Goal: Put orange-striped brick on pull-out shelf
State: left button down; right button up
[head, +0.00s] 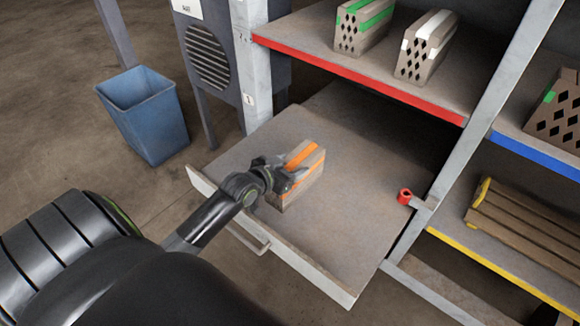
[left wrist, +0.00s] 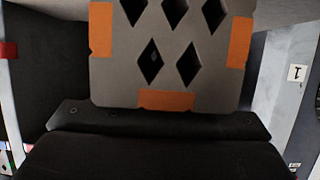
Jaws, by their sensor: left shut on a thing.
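The orange-striped brick (head: 303,176) is grey-brown with orange bands, and it is over the pull-out shelf (head: 350,215). My left gripper (head: 284,178) is shut on the brick. In the left wrist view the brick (left wrist: 170,70) fills the upper middle, showing diamond holes and orange patches at its edges. The brick looks upright and at or very close to the shelf surface; I cannot tell if it touches. The shelf is pulled out, with a white front edge and a handle (head: 248,238). My right gripper is not in view.
Above, a red-edged shelf (head: 360,75) holds a green-striped brick (head: 362,25) and a white-striped brick (head: 427,47). A red-capped part (head: 405,196) sticks out by the right post. A blue bin (head: 150,115) stands at left. The pull-out shelf is clear right of the brick.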

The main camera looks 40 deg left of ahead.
pick_arm(q)
jog(key=shift+w+r, duration=0.1)
jog(key=shift+r, duration=0.05)
jog(key=shift+c, duration=1.6)
grip_release()
jog(key=shift+f, duration=0.25)
jog(key=shift+r, duration=0.15)
jog(key=shift+s+r, duration=0.1)
jog(key=shift+s, duration=0.3)
jog(key=p+v, duration=0.3)
jog(key=v, duration=0.8)
jog(key=shift+s, duration=0.2)
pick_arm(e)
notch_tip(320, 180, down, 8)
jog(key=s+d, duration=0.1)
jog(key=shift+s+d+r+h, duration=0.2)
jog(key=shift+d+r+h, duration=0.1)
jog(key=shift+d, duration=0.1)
